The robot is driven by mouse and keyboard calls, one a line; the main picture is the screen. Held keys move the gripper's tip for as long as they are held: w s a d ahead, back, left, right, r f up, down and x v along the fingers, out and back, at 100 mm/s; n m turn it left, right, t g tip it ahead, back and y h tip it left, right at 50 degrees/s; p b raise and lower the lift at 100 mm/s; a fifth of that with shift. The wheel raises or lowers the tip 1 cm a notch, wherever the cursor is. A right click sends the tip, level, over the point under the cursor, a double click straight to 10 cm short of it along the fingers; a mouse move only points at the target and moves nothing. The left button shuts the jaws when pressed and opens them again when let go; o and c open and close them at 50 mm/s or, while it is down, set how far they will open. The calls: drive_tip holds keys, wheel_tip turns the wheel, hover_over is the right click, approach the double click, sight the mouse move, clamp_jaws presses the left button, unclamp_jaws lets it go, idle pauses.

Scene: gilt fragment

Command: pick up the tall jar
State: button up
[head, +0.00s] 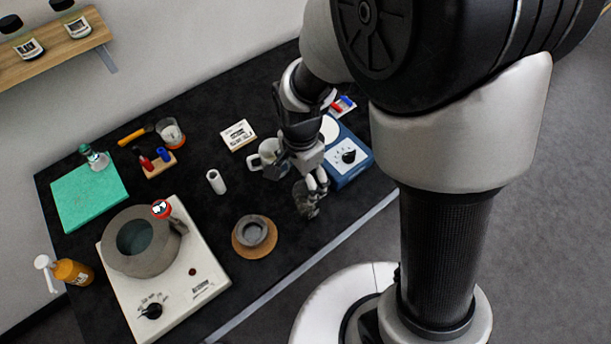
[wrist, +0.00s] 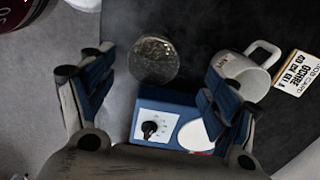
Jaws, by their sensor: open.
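A clear, speckled glass vessel, seemingly the tall jar (head: 306,201), stands near the table's front edge in the head view. In the wrist view it shows from above as a round see-through shape (wrist: 153,60). My gripper (head: 312,182) is over the table just beside and above it in the head view, partly overlapping it. In the wrist view my gripper (wrist: 160,78) is open, with the jar's round outline between the two finger tips and a little ahead of them. I cannot tell whether a finger touches it.
A white mug (head: 265,153) and a card (head: 238,135) are to the left. A grey bowl on a cork mat (head: 239,247) and a white hotplate (head: 205,285) stand farther left.

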drive_tip(key=f+b, duration=0.1)
drive_tip(key=f, duration=0.2)
drive_tip(key=d+f+b, duration=0.1)
drive_tip(key=f, duration=0.2)
drive_tip(key=shift+s+d+f, duration=0.1)
drive_tip(key=shift+d+f, duration=0.05)
drive_tip(key=shift+f, duration=0.4)
drive_tip(key=c, duration=1.4)
drive_tip(key=shift+r, duration=0.15)
drive_tip(key=shift+c, duration=0.2)
